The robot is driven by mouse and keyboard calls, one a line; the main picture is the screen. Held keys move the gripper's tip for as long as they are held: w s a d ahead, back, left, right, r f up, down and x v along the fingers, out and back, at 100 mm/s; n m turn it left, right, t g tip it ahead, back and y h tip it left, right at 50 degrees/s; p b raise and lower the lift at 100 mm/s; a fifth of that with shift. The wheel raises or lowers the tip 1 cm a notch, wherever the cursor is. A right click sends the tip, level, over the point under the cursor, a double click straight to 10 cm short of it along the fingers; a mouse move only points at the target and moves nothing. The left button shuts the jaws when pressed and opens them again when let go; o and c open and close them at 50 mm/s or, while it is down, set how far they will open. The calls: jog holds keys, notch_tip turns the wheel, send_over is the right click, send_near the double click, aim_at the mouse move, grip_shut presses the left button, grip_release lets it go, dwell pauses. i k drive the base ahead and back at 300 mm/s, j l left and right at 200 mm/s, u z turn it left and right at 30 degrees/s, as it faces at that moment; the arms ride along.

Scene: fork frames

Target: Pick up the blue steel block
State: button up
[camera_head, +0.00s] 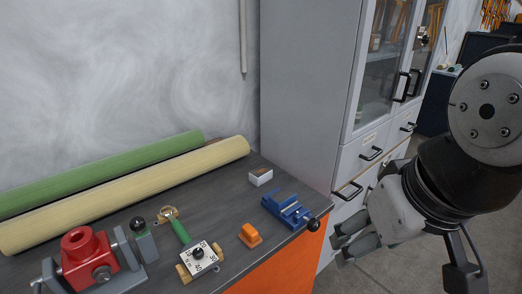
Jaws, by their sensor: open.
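The only blue item I see on the workbench is a blue steel block (288,209), shaped like a small vise with a black knob at its right end. It lies near the right edge of the bench top. My gripper (350,240) is at the right, beyond the bench edge, over the floor side. It is open, with nothing seen between its fingers, and apart from the blue block.
The dark workbench (231,195) also holds an orange piece (250,236), a small white box (261,177), a dial device (198,258), a red-topped vise (88,255) and two long rolls (135,190). A grey cabinet (305,85) stands behind.

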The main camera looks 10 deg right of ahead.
aim_at(278, 201)
jog(key=i+l+z, duration=0.15)
jog(key=i+l, duration=0.55)
